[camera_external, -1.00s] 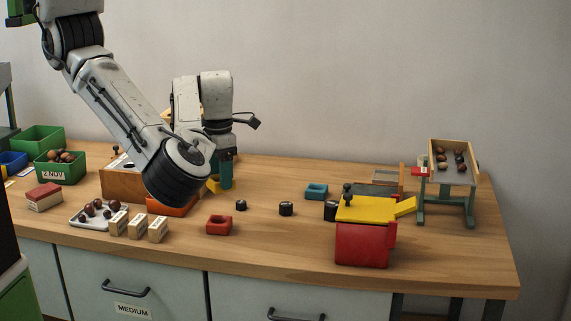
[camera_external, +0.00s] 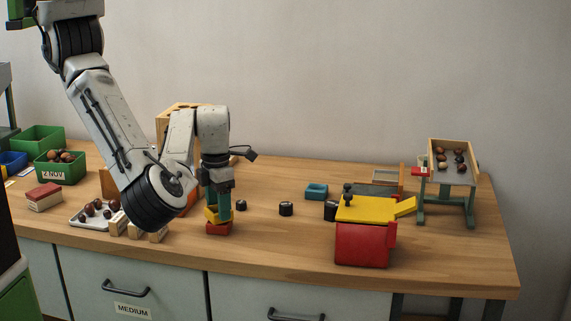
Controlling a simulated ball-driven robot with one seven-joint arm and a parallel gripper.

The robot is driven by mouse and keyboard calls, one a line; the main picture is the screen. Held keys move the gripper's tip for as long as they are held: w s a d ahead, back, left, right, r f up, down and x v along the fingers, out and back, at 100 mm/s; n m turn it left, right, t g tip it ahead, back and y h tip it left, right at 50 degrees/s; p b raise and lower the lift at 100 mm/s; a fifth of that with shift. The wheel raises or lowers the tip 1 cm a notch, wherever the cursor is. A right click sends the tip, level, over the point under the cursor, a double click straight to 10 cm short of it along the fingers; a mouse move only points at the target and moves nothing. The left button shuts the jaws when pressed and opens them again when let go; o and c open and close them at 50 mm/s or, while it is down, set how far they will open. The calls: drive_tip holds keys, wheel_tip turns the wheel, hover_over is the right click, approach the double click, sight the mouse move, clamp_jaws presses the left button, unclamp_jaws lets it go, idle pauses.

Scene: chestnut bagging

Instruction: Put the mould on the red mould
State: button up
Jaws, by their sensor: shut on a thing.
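A yellow mould (camera_external: 211,216) is held between the teal fingers of my gripper (camera_external: 218,207), which points straight down. The red mould (camera_external: 219,229) sits on the bench directly below it. The yellow mould looks lined up over the red one, with its lower edge at or very near the red mould's top. I cannot tell whether it rests fully on it. The fingers hide part of the yellow mould.
Small black round pieces (camera_external: 286,208) and a teal mould (camera_external: 316,191) lie to the right. A red box with a yellow top (camera_external: 362,240) stands farther right.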

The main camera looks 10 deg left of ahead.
drive_tip(key=shift+f, duration=0.15)
drive_tip(key=o, duration=1.1)
wheel_tip(320, 180, up, 12)
drive_tip(key=p, duration=0.2)
drive_tip(key=shift+p, duration=0.35)
